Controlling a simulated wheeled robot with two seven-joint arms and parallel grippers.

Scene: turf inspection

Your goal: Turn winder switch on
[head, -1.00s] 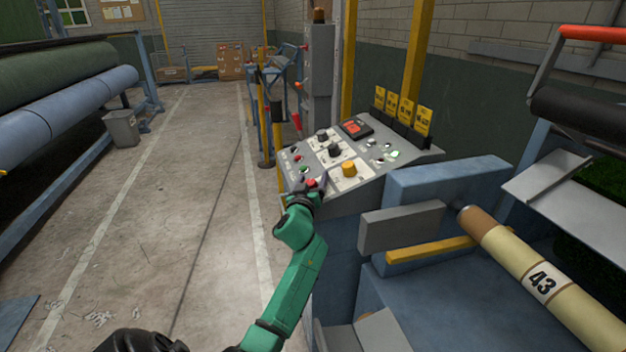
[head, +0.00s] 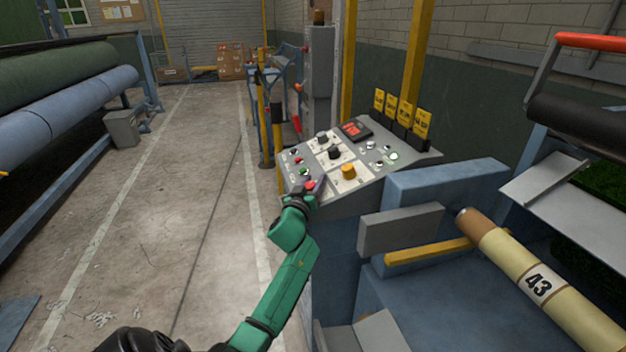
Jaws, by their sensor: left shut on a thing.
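The sloped grey control panel (head: 378,163) stands right of centre in the head view, with several knobs and buttons. My left gripper (head: 311,190) is at the panel's near left corner, at the end of my green arm. It is shut on a small control there, which seems to be the winder switch; the gripper hides most of it, so its position cannot be read. A red button top (head: 309,185) shows right by the fingers. A yellow knob (head: 348,171) and two black knobs (head: 334,152) are farther up the panel, untouched. My right gripper is not in view.
A blue machine housing (head: 440,185) and a cardboard-cored roll marked 43 (head: 560,300) are right of my arm. Yellow tags (head: 405,112) stand behind the panel.

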